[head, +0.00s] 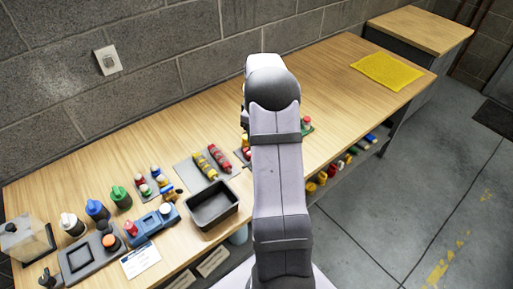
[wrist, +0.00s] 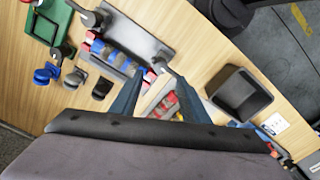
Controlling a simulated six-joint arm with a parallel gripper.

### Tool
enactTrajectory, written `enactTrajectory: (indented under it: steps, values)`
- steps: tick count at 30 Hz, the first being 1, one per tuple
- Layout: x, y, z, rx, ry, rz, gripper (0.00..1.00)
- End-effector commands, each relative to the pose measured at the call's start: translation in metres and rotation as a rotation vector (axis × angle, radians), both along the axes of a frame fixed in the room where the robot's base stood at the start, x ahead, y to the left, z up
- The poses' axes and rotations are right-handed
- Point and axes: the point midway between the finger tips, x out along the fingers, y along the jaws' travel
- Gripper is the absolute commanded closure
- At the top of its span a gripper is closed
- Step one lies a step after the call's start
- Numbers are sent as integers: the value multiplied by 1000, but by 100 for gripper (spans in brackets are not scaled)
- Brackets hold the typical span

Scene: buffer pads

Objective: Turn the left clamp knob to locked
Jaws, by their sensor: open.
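In the wrist view a grey plate (wrist: 140,35) carries a blue, white and red roller-like part (wrist: 118,58). A dark knob (wrist: 162,64) sits at the plate's end nearer the black bin, which appears to be the left clamp knob. Another dark knob (wrist: 93,19) sits at the other end. My gripper (wrist: 160,78) is open and empty, its two blue-grey fingers spread to either side of the nearer knob. I cannot tell whether they touch it or how high they are. In the head view my arm hides most of this fixture.
A black bin (wrist: 240,93) stands beside the fixture and also shows in the head view (head: 212,204). Red and yellow cylinders (head: 205,166) lie on a grey plate near it. A yellow mat (head: 385,70) lies far right.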

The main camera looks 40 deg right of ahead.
Motion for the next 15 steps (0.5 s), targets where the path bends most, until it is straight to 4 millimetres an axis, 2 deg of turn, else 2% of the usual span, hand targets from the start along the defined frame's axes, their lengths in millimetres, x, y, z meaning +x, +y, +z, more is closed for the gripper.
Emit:
enactTrajectory:
  steps: [5, 15]
  values:
    - [-1, 0, -10, 1, 4, -1, 58]
    - [-2, 1, -52, 3, 6, -1, 58]
